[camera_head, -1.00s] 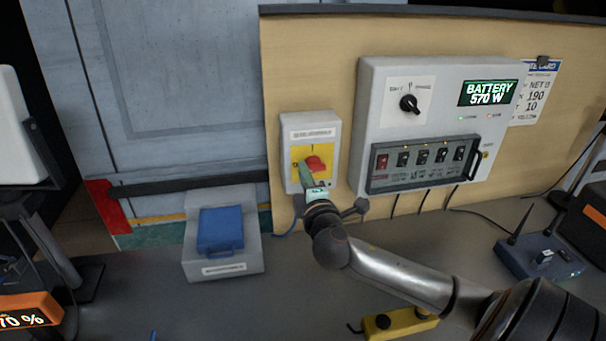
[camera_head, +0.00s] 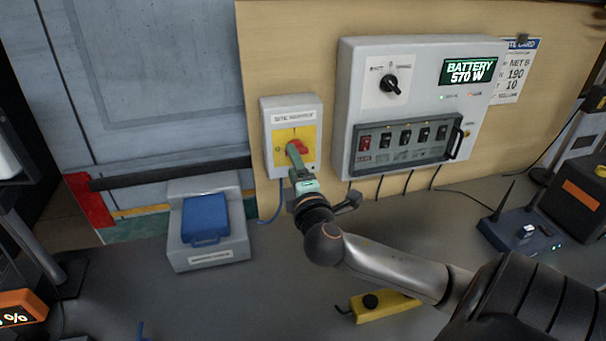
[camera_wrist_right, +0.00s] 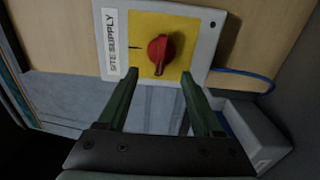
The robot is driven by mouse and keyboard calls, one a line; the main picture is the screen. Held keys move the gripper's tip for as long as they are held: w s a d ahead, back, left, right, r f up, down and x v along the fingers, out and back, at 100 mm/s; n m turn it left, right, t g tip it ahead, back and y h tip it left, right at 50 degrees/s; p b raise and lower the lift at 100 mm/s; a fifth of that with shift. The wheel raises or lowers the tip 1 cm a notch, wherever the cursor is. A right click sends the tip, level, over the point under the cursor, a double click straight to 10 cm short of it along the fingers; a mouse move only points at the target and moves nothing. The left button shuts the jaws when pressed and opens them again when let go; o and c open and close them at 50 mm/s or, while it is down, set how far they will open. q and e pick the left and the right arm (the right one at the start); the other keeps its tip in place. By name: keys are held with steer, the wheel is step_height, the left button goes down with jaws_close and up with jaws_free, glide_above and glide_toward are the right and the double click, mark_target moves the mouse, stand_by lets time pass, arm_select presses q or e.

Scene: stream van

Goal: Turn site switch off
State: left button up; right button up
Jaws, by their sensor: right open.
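The site supply switch (camera_head: 270,135) is a pale wall box with a yellow plate and a red rotary knob (camera_head: 299,147). In the right wrist view the red knob (camera_wrist_right: 158,54) is seen nearly face-on, on the yellow plate (camera_wrist_right: 143,30). My right gripper (camera_head: 293,148) is in front of the knob and partly covers it in the head view. In the wrist view my right gripper (camera_wrist_right: 160,74) is open, its green fingers apart with the knob lined up between their tips. I cannot tell whether they touch it. My left gripper is not in view.
A battery panel (camera_head: 350,110) with a dial and several rocker switches is on the wall to the right. A blue case (camera_head: 205,217) sits on a grey stand (camera_head: 178,250) below left. A yellow box (camera_head: 395,305) and a blue router (camera_head: 510,236) are on the counter.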

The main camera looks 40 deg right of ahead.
steer(key=b+v, duration=0.1)
steer(key=v, duration=0.8)
steer(key=shift+s, duration=0.15)
